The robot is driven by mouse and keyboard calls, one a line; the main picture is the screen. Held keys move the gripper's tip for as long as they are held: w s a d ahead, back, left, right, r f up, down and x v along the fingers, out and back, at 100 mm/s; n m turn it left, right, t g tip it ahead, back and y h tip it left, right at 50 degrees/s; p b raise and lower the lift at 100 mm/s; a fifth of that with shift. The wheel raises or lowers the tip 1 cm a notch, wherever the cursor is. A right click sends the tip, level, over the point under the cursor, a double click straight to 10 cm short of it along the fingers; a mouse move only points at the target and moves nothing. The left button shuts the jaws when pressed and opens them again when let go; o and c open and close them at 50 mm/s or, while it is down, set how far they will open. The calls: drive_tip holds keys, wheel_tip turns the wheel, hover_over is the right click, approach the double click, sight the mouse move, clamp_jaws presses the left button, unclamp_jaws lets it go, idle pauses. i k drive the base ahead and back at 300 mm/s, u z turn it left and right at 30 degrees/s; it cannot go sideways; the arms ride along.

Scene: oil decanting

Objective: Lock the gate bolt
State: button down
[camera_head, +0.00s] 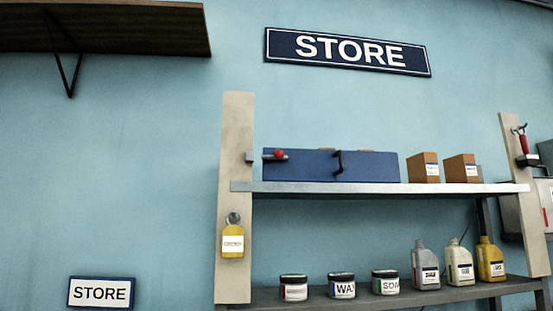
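A blue gate panel (365,167) with a black handle (338,163) stands along the upper shelf. A bolt with a red knob (280,154) sits at its upper left corner. A small grey catch (249,157) is on the left wooden post (234,270). A narrow gap shows between the bolt's left end and the catch, though the parts are small. My gripper is not in view.
Brown boxes (461,168) stand right of the gate on the upper shelf (440,189). Jars (341,286) and bottles (459,265) stand on the lower shelf. A yellow tag (233,240) hangs on the left post. A red-handled item (523,144) is on the right post.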

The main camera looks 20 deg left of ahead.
sight(279, 154)
drive_tip(key=z, duration=2.05)
drive_tip(key=k, duration=1.25)
drive_tip(key=u, duration=1.7)
drive_tip(key=i, duration=0.5)
